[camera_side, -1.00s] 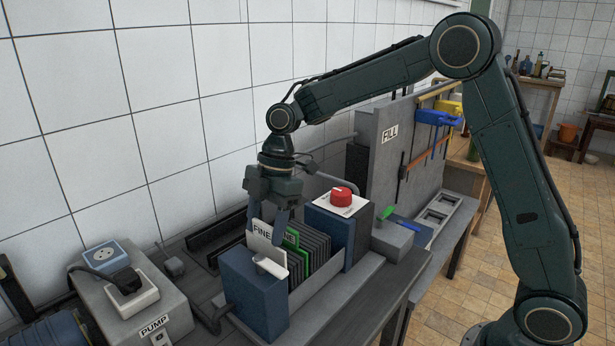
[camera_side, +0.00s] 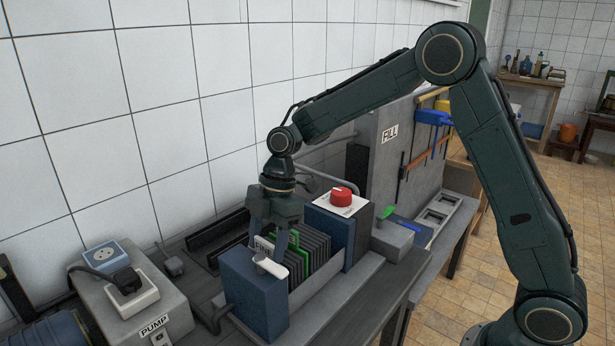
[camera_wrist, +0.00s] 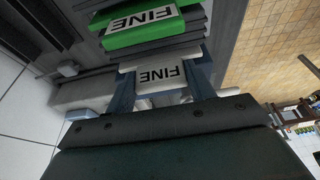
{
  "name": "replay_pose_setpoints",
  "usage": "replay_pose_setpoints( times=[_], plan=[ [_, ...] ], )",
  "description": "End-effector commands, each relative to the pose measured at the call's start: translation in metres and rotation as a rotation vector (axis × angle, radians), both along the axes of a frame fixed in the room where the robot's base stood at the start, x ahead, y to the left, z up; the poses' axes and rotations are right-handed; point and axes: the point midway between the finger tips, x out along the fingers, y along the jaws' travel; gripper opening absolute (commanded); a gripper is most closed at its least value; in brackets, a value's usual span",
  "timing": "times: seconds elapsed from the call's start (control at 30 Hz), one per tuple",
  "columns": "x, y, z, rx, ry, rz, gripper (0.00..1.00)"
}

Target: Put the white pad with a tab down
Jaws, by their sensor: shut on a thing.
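The white pad with a tab (camera_side: 263,246), marked FINE, is in the side view between the blue end block (camera_side: 252,290) and the row of dark plates (camera_side: 318,250). In the wrist view its white top (camera_wrist: 160,74) lies between my two fingers. My gripper (camera_side: 272,238) is shut on the pad and points straight down. The pad is upright and low, near plate-top height. Its lower part is hidden by the blue block, so I cannot tell whether its base touches the rack. A green pad (camera_wrist: 145,32), also marked FINE, stands close by among the plates.
A red knob (camera_side: 341,195) tops the far block. A grey pump box with a plug (camera_side: 133,290) stands at left. The tiled wall is behind.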

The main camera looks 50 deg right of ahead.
Motion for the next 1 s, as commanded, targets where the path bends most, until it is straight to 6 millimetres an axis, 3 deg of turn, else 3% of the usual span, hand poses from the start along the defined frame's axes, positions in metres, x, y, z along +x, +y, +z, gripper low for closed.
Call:
replay_pose_setpoints(
  times=[0.07, 0.1, 0.2, 0.67, 1.0],
  plan=[
    [0.000, 0.000, -0.002, 0.000, 0.001, 0.000, 0.20],
    [0.000, 0.000, -0.002, 0.000, 0.001, 0.000, 0.62],
    [0.000, 0.000, -0.002, 0.000, 0.001, 0.000, 0.76],
    [0.000, -0.001, 0.005, 0.001, -0.002, -0.001, 0.76],
    [0.001, -0.013, 0.044, 0.001, -0.005, -0.001, 0.76]
  ],
)
